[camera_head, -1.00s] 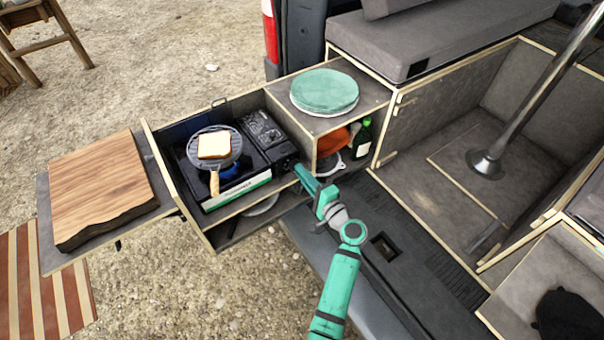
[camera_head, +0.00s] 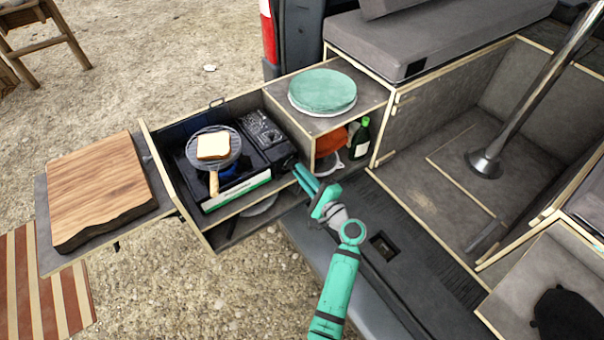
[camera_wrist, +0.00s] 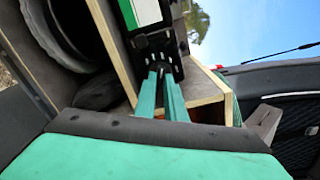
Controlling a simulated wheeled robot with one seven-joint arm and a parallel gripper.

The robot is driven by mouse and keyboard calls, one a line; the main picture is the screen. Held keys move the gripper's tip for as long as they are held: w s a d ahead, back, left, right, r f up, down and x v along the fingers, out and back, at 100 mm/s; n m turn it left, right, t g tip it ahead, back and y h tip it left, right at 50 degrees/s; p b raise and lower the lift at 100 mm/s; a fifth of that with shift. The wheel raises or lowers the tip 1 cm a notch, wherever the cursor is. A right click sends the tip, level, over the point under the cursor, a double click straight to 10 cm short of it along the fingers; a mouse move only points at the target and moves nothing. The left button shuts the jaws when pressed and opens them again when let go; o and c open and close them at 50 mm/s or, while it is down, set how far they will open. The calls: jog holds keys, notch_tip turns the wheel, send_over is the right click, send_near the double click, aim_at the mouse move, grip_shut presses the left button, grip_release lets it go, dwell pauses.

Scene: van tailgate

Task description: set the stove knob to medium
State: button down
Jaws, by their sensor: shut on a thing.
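The portable stove (camera_head: 262,133) sits in the pulled-out drawer, with a blue flame under a round grill pan (camera_head: 226,160) that holds a slice of bread (camera_head: 213,146). My gripper (camera_head: 298,168) reaches the stove's right end from the lower right. In the wrist view my gripper (camera_wrist: 163,72) has its two green fingers close together, tips against the dark end of the stove (camera_wrist: 152,45). They are shut on the stove knob, which the fingertips hide. The knob's setting cannot be read.
A wooden shelf box (camera_head: 345,112) with stacked green plates (camera_head: 322,91) on top stands right of the stove; a green bottle (camera_head: 360,138) is inside. A cutting board (camera_head: 105,190) lies at left. A drawer shelf runs below the stove.

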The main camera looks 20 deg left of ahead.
jog(key=c, duration=1.8)
grip_release()
jog(key=shift+f, duration=0.1)
jog(key=v, duration=1)
jog(key=shift+s+d, duration=0.25)
jog(key=shift+d, duration=0.1)
